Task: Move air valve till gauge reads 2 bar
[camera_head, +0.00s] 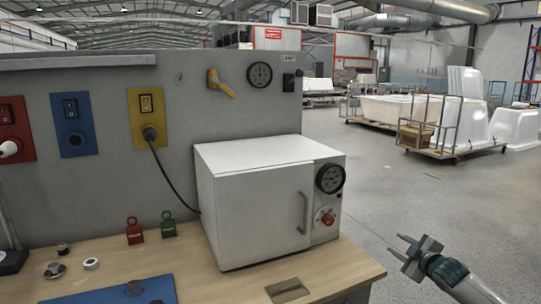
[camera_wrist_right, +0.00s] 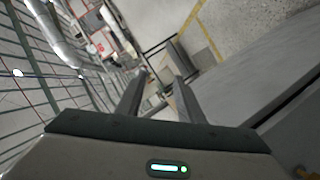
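A yellow valve lever (camera_head: 221,84) is mounted on the grey back panel. It slants down to the right. A round dark gauge (camera_head: 260,75) sits on the panel just right of it; its reading is too small to tell. My right gripper (camera_head: 402,245) is at the lower right, beyond the bench's right edge, far from the valve. Its two fingers (camera_wrist_right: 157,97) are apart with nothing between them in the right wrist view. My left gripper is not in view.
A white oven-like box (camera_head: 255,215) with a gauge (camera_head: 330,178) and red knob (camera_head: 326,218) stands on the wooden bench (camera_head: 340,268) below the valve. A black cable (camera_head: 172,180) hangs from a yellow socket plate. Open floor lies right of the bench.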

